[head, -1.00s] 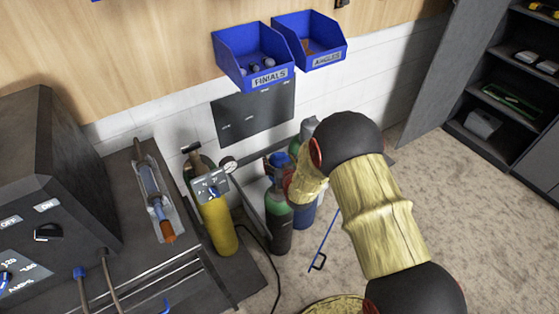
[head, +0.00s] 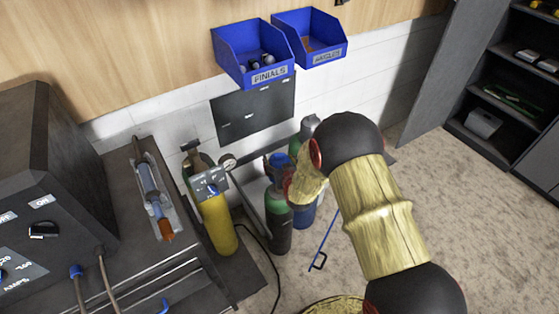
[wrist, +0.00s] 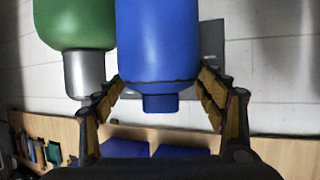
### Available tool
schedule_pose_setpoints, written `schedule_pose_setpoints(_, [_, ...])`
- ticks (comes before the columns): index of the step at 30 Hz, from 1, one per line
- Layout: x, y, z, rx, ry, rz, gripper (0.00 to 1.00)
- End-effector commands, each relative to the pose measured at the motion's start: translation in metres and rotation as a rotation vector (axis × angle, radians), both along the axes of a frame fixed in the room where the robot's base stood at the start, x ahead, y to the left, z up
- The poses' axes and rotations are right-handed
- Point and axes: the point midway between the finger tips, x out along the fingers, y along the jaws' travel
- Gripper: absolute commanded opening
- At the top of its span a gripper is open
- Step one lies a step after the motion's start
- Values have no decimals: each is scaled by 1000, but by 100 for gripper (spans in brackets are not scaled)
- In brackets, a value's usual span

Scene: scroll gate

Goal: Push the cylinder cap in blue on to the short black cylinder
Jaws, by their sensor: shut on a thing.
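The short black cylinder (head: 280,230), with a green shoulder, stands upright on the floor in the head view. A blue cap-like piece (head: 277,162) shows above it, partly hidden. In the wrist view, which is upside down, a blue piece (wrist: 160,102) with a narrow end lies between my fingers. It runs into a wide blue body (wrist: 158,40); I cannot tell whether the two are separate. My gripper (wrist: 160,103) is shut on the blue piece, fingers on both sides.
A blue cylinder (head: 304,211) stands right of the black one. A green cylinder with a grey cap (wrist: 85,75) is close beside the blue body. A yellow cylinder (head: 218,225) stands left. Blue bins (head: 253,75) hang above. Carpet (head: 460,230) is clear at right.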

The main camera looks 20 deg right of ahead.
Motion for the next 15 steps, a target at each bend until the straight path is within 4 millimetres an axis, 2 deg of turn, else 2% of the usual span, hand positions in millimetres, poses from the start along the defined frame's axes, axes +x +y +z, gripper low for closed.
schedule_pose_setpoints(15, [1, 0, -13, 0, -3, 0, 40])
